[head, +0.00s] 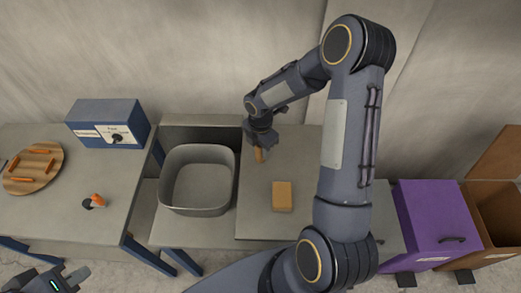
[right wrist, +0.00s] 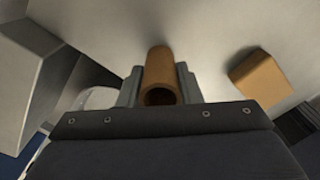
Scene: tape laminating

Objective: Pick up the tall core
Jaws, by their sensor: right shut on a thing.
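The tall core is a brown cardboard-coloured tube (head: 259,155) with a hollow end, at the back of the grey table in the head view. My right gripper (head: 261,142) is shut on it from above. In the right wrist view the tube (right wrist: 159,70) stands between the two fingers, its open end towards the camera. I cannot tell whether the tube still touches the table. My left gripper (head: 62,279) is at the lower left corner of the head view, apart from everything, its fingers spread and empty.
A tan block (head: 282,196) lies on the table near the tube. A grey bin (head: 198,208) stands left of it. Further left are a blue box (head: 108,122), a round wooden board (head: 33,168) with orange pieces, and a small orange-handled item (head: 96,201). A purple cabinet (head: 436,225) stands right.

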